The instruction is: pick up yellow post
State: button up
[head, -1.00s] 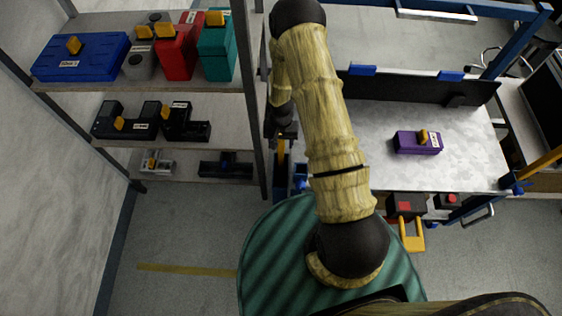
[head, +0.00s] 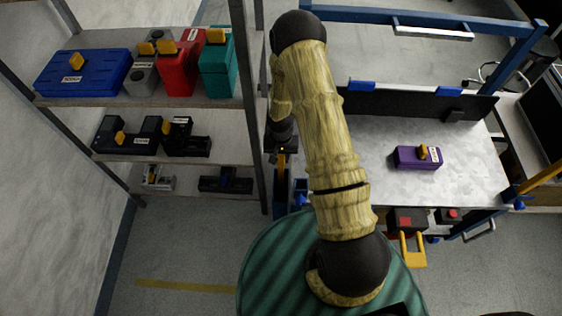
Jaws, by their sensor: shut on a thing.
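My gripper (head: 282,153) hangs at the end of my arm, between the shelf rack and the workbench. It is shut on the yellow post (head: 282,178), which shows as a narrow upright yellow-orange strip below the jaws. The fingertips are small and dark here, and the lower end of the post is hard to make out beside some blue parts (head: 299,188).
At left, the shelf rack (head: 170,99) holds a blue case (head: 100,82), a red case (head: 180,72), a teal case (head: 217,75) and dark parts with yellow tabs. At right, the workbench (head: 375,150) carries a purple box (head: 408,159). A yellow handle (head: 413,252) hangs at its front.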

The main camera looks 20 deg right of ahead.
notch_tip(320, 180, up, 28)
jog(key=shift+f+p, duration=0.25)
jog(key=shift+p, duration=0.2)
